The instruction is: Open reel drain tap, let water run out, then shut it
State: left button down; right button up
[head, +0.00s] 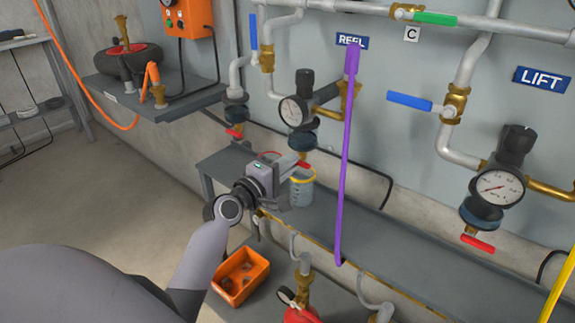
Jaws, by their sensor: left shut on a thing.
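The REEL sign (352,41) is on the wall, partly covered by a purple hose. Below and left of it is the reel line's filter unit with a round gauge (293,111) and a dark bowl (303,141). The red reel drain tap (304,164) shows just under that bowl, at the fingertips of my left gripper (291,166). My left gripper is shut on this tap; the fingers hide part of it. A clear measuring jug with a yellow rim (302,186) stands below the tap, partly behind the gripper. I cannot make out running water. My right gripper is not in view.
The grey bench (388,245) runs along the wall. The purple hose (345,150) hangs down right of the gripper. Another red drain tap (478,243) is under the LIFT unit, and one (234,133) is at the left. An orange bin (241,276) is below.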

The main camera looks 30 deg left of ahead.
pick_arm(q)
jog(key=shift+m, duration=0.3)
jog(key=shift+m+p, duration=2.1)
jog(key=shift+m, duration=3.5)
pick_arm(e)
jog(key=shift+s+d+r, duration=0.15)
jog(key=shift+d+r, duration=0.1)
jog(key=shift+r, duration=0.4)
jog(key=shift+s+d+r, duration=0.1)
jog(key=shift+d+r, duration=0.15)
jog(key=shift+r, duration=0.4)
pick_arm(q)
jog(key=c, duration=1.5)
grip_release()
jog(key=shift+s, duration=0.15)
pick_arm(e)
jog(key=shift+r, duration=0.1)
pick_arm(q)
jog(key=shift+s+a+p, duration=0.15)
jog(key=shift+s+p, duration=0.15)
jog(key=shift+s, duration=1.45)
jog(key=shift+s+a+p, duration=0.15)
jog(key=shift+s+p, duration=0.1)
jog(key=shift+s, duration=1.45)
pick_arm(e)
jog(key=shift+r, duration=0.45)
